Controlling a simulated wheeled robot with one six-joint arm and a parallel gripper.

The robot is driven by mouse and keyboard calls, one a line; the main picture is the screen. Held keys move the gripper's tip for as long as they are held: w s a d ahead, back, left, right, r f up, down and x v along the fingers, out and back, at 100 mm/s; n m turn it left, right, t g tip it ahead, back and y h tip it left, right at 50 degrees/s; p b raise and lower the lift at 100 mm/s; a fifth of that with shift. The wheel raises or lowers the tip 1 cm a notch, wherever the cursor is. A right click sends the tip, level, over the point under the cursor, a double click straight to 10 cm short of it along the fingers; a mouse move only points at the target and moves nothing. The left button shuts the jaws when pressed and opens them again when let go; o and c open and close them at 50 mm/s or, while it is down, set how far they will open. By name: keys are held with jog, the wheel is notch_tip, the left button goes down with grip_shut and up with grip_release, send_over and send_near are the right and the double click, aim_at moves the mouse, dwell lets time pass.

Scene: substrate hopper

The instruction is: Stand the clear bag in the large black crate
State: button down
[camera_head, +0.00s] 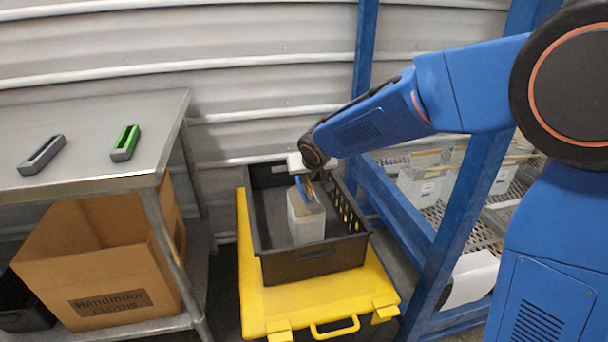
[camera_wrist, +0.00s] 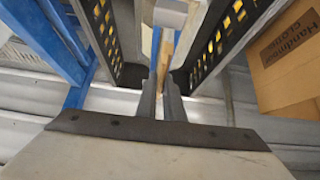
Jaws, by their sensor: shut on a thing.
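The large black crate (camera_head: 315,262) sits on a yellow lid in the head view, with slotted side walls that also show in the wrist view (camera_wrist: 232,28). The clear bag (camera_head: 306,222) is a pale, upright, box-shaped bag inside the crate's outline, toward its right middle. My gripper (camera_head: 304,188) is above the crate, shut on the top of the bag. In the wrist view my gripper's fingers (camera_wrist: 165,97) close on a tan strip at the bag's top. The bag's base is hidden, so I cannot tell whether it touches the crate floor.
A yellow case (camera_head: 285,301) supports the crate. A blue rack (camera_head: 455,190) with several similar bags stands close on the right. A metal table (camera_head: 95,130) on the left holds a grey and a green tool; a cardboard box (camera_head: 98,262) sits below.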

aim_at(305, 190)
jog(key=shift+f, duration=2.5)
jog(key=c, duration=1.9)
grip_release()
jog(key=shift+f, duration=0.1)
jog(key=shift+o, duration=0.2)
